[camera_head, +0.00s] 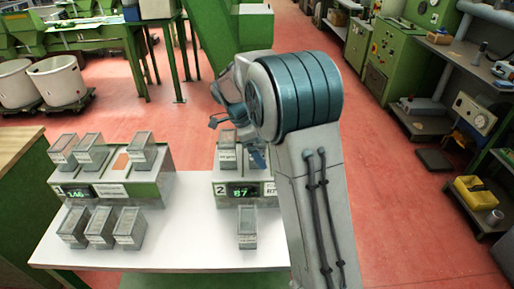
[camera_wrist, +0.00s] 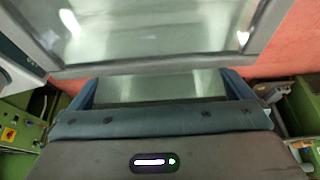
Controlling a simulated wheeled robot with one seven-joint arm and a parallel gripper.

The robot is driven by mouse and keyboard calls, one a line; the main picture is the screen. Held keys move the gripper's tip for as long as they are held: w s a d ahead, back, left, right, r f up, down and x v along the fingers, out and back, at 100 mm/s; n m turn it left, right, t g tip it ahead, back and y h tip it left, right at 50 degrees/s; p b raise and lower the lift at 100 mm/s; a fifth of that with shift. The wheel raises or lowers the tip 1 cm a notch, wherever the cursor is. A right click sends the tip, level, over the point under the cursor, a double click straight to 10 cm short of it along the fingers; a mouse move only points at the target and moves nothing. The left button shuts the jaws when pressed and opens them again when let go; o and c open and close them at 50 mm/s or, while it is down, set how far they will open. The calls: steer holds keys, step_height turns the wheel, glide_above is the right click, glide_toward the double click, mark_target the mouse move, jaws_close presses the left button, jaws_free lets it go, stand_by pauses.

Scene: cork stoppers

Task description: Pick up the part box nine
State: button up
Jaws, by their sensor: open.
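Several small grey part boxes with clear lids stand on the white table (camera_head: 190,238). Their label numbers are too small to read, so I cannot tell which is box nine. One box (camera_head: 227,152) sits on the scale marked 2 (camera_head: 227,190), just left of my gripper (camera_head: 258,158). My gripper points down at this scale, partly hidden by my arm. In the wrist view its blue fingers stand apart, and a glassy grey surface (camera_wrist: 160,87) shows between them. A large clear-lidded box (camera_wrist: 150,30) fills the top of that view, very close.
Scale 1 (camera_head: 75,192) bears several boxes at the left. Three boxes stand in front of it, among them one box (camera_head: 130,228) at the right end. A lone box (camera_head: 247,228) stands before scale 2. The table between the scales is clear.

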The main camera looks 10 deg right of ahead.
steer(key=c, duration=1)
